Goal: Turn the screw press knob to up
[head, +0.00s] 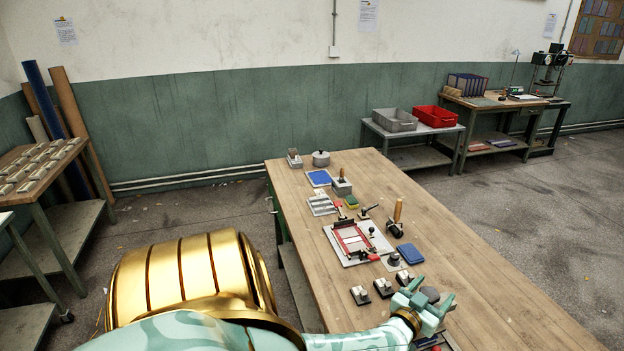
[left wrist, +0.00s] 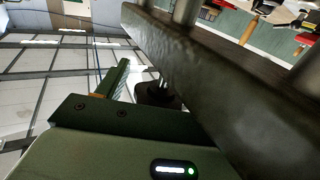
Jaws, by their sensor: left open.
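My left gripper (head: 432,293) is over the near part of the wooden bench, open, with its two pale green fingers apart. A dark grey rounded piece (head: 430,294) shows between the fingers; I cannot tell whether it is the screw press knob or whether they touch it. In the left wrist view a dark rough metal bar (left wrist: 215,85) with posts crosses close in front, probably part of the press. A small black knob-like piece (left wrist: 157,93) shows between the bar and one finger (left wrist: 117,78). The knob's setting cannot be read. My right gripper is not in view.
On the bench (head: 480,285) stand a red-framed fixture (head: 352,240), a blue pad (head: 410,254), a wooden-handled tool (head: 396,218) and several small switch blocks (head: 382,287) left of the gripper. The bench's right side is clear. A table with bins (head: 395,120) stands behind.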

